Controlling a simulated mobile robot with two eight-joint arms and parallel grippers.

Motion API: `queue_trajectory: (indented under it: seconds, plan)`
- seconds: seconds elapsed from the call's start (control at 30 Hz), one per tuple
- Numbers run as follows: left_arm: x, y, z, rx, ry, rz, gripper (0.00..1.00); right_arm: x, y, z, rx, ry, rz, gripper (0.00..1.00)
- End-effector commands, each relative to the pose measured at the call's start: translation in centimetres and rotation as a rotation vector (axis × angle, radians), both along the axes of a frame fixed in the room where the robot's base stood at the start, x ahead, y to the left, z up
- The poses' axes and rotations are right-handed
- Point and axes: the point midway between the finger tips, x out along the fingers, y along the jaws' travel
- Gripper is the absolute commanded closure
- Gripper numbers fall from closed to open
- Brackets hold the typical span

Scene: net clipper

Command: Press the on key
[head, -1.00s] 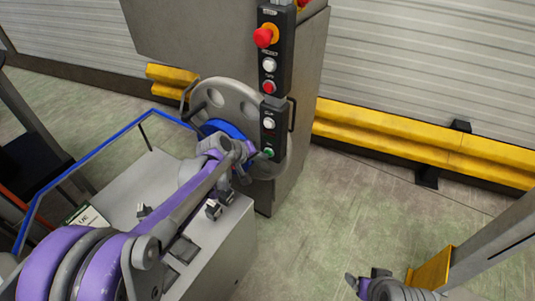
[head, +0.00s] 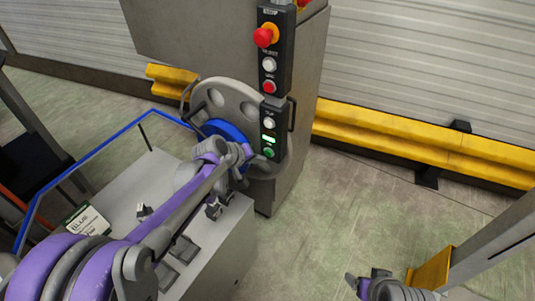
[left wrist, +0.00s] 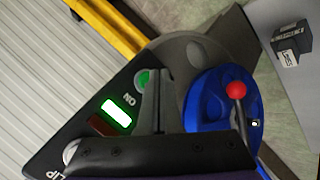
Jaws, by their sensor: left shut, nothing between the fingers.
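The green on key (head: 269,152) is at the bottom of the lower black control box (head: 284,117) on the grey machine. In the left wrist view the green key (left wrist: 142,80) sits beside its ON label. A bright green lamp (head: 268,139) is lit next to it and also shows in the left wrist view (left wrist: 117,112). My left gripper (head: 247,152) is just left of the key.
The upper box holds a red emergency button (head: 264,37), a white button and a red button. A blue disc (left wrist: 222,100) with a red-knobbed lever (left wrist: 236,88) is beside the keys. A grey cabinet (head: 222,252) stands below my left arm. Yellow barriers (head: 420,148) line the wall.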

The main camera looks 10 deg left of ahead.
Motion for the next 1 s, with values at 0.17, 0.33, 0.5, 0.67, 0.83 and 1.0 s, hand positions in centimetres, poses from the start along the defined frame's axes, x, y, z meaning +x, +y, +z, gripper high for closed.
queue_trajectory:
  seconds: [0.17,0.33,0.5,0.67,0.83,1.0]
  plan:
    - [0.0,0.0,0.0,0.0,0.0,0.0,1.0,0.0,0.0,0.0,0.0,0.0,0.0,0.2]
    - [-0.5,0.2,0.0,0.0,0.0,0.0,1.0,0.0,0.0,0.0,0.0,0.0,0.0,0.2]
    - [-2.1,0.8,0.0,-0.001,0.0,0.001,1.0,0.0,0.0,0.0,0.0,0.0,0.0,0.2]
    - [-3.6,1.3,0.0,0.001,0.0,0.001,1.0,0.0,0.0,0.0,0.0,0.0,0.0,0.2]
    - [-4.6,1.7,0.0,0.0,0.0,0.001,1.0,0.0,0.0,0.1,0.0,0.0,0.0,0.2]
    - [-4.7,1.7,0.0,0.0,0.0,0.0,1.0,0.0,0.0,0.1,0.0,0.0,0.0,0.2]
